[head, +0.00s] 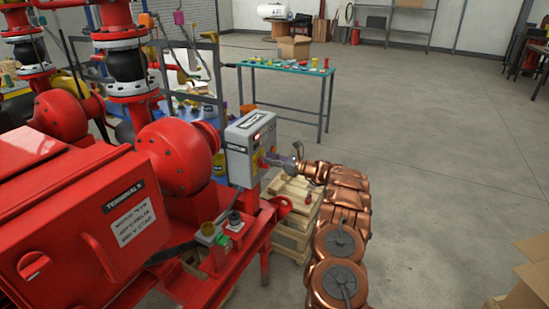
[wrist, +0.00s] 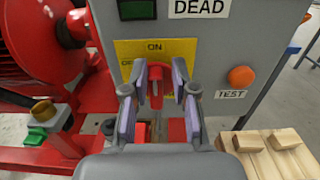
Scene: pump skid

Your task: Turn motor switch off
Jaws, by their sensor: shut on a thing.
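The motor switch is a red handle (wrist: 156,88) on a yellow plate (wrist: 185,50) on the front of a grey box (head: 238,150). In the wrist view the handle stands upright below the word ON, and the OFF label at the left is partly covered. My gripper (wrist: 156,86) has a finger on each side of the handle and is shut on it. In the head view my gripper (head: 271,162) is at the box's right face, and the handle is too small to make out there.
An orange button (wrist: 241,77) marked TEST is to the right of the plate. A dark green panel (wrist: 136,9) and a DEAD label are above it. Wooden pallets (head: 292,192) stand below the box. Red pump machinery (head: 170,160) fills the left, and open floor lies right.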

